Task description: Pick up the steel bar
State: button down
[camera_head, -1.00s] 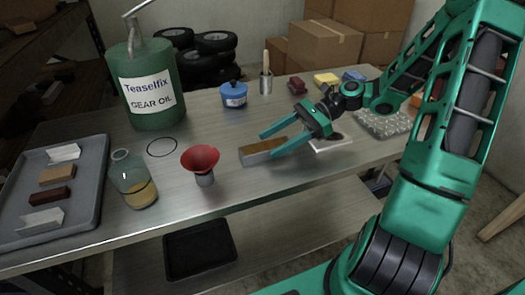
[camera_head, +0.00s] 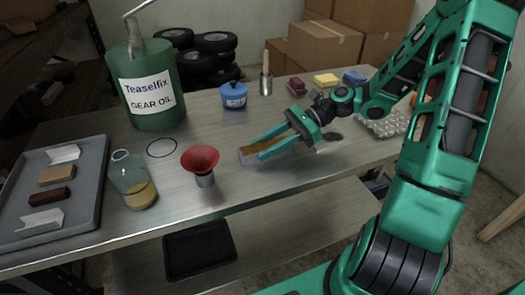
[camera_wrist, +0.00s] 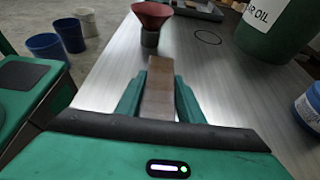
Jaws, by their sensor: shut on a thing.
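The steel bar (camera_head: 247,156) is a long block with a brownish upper face and a grey side. It lies low at the bench top, right of the red funnel, and I cannot tell if it touches the surface. My gripper (camera_head: 261,147) is shut on it, one finger along each long side, with its near end sticking out past the fingertips. In the wrist view the bar (camera_wrist: 160,72) runs straight between both fingers of my gripper (camera_wrist: 159,92) and points toward the funnel. The fingers hide part of its sides.
The red funnel (camera_head: 200,160) stands close left of the bar. Further left are a glass jar (camera_head: 139,192), a grey tray (camera_head: 86,207) of small pieces, and a green oil drum (camera_head: 150,60). A blue pot (camera_head: 233,95) stands behind. Bench top is clear in front of the bar.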

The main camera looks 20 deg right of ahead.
aim_at(266, 146)
jog(key=shift+r, duration=0.15)
notch_tip(266, 146, up, 10)
jog(key=shift+f, duration=0.2)
jog(key=shift+r, duration=0.1)
dwell(0.3)
